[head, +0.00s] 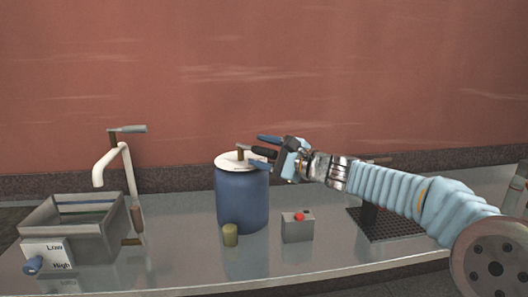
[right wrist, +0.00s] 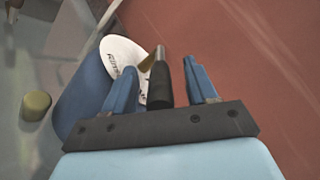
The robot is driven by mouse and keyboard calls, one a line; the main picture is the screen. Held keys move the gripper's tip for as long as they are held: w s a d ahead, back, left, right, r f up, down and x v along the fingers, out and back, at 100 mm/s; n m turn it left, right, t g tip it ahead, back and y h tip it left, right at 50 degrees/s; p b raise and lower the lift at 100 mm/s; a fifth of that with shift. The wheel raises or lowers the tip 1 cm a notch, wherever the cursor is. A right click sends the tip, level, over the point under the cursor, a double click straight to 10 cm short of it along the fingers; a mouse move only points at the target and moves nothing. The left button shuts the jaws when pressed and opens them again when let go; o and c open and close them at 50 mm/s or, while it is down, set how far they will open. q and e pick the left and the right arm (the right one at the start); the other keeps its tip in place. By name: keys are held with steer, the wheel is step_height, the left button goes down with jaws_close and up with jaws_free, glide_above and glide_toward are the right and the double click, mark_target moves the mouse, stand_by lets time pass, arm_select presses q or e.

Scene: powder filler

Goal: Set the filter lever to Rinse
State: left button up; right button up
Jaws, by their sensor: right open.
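The filter is a blue drum (head: 243,203) with a white top plate (head: 232,163), standing on the grey counter. Its lever (head: 263,152) has a dark grip on a brownish stem and sits over the plate. In the right wrist view the lever's black grip (right wrist: 160,86) lies between my two blue fingers, with gaps on both sides. Lettering on the white plate (right wrist: 118,52) is partly visible and seems to read "Rinse"; the rest is hidden. My right gripper (head: 264,152) is open around the lever grip, reaching in from the right. My left gripper is not in view.
A small olive cylinder (head: 230,235) and a grey box with a red button (head: 298,227) stand in front of the drum. A dark grate (head: 385,224) lies under my right arm.

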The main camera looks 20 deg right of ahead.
jaws_close()
stand_by(0.3)
